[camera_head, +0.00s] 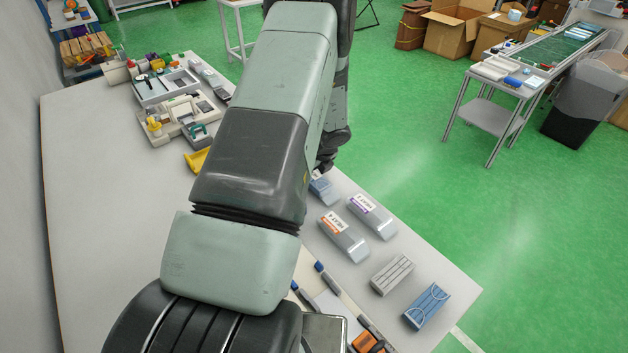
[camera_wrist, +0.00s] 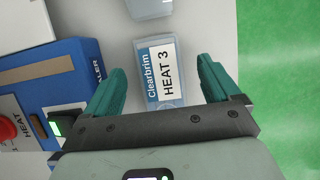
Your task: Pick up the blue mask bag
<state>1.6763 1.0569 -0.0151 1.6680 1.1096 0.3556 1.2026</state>
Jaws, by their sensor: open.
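A translucent, blue-tinted mask bag (camera_wrist: 166,76) lies in the wrist view, with a white label, a blue stripe and the words "Clearbrim HEAT 3". My gripper (camera_wrist: 161,66) is open, with one teal finger on each side of this bag. I cannot tell how far above it the fingers are. In the head view my arm hides most of the gripper area. A bluish bag (camera_head: 323,189) shows there just past my arm, partly hidden; I cannot tell if it is the same one.
A second clear bag (camera_wrist: 152,7) shows at the wrist view's top edge. A blue heat sealer (camera_wrist: 65,75) stands close left of the left finger. Orange-labelled (camera_head: 343,238) and purple-labelled (camera_head: 371,216) bags, a grey pack (camera_head: 393,273) and a blue pack (camera_head: 427,306) lie nearby.

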